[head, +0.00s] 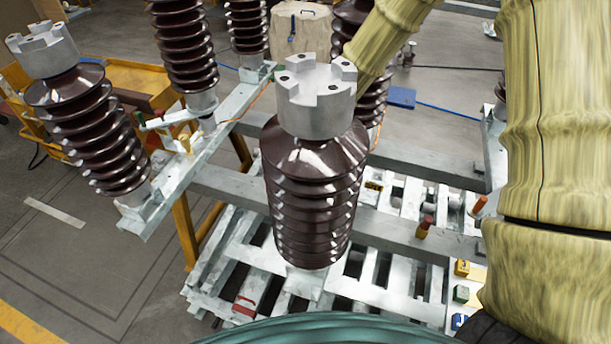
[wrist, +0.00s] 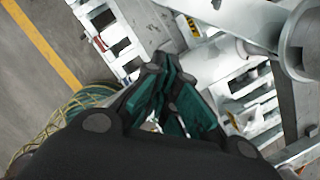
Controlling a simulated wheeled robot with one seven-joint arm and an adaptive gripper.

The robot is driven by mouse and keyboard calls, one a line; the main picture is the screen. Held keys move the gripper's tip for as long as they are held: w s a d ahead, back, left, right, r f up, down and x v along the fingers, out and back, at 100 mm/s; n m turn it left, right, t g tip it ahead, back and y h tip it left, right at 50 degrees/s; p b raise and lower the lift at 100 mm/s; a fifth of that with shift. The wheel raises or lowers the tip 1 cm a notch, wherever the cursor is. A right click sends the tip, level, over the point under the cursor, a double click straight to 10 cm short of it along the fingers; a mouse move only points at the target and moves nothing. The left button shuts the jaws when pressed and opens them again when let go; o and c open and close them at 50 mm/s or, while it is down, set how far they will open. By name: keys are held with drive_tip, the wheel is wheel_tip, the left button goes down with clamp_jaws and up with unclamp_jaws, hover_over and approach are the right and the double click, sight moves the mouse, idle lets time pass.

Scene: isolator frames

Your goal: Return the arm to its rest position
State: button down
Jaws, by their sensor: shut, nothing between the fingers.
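My arm (head: 545,130), in a yellowish cover, comes down the right side of the head view, and another covered part of it slants across the top. My gripper (wrist: 170,78) shows only in the wrist view. It has dark fingers with green inner faces. The fingers are shut with nothing held between them. Below and beyond them are a pale slatted pallet (wrist: 128,50) and grey metal frame parts (wrist: 225,20). The gripper is out of sight in the head view.
A brown ribbed insulator (head: 315,190) with a grey metal cap stands close in front. More insulators (head: 90,130) stand on the steel frame (head: 190,165) to the left and behind. Small coloured blocks (head: 461,293) lie at the lower right. Open floor (head: 70,260) is at left.

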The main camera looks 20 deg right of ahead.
drive_tip(key=v, duration=0.4)
drive_tip(key=shift+s+r, duration=0.1)
drive_tip(key=shift+r, duration=0.2)
drive_tip(key=shift+f, duration=0.1)
drive_tip(key=w+f+p, duration=0.2)
drive_tip(key=w+f, duration=0.4)
drive_tip(key=f, duration=0.3)
drive_tip(key=shift+w+a+f, duration=0.2)
drive_tip(key=shift+w+a, duration=0.1)
drive_tip(key=shift+a, duration=0.2)
idle(0.5)
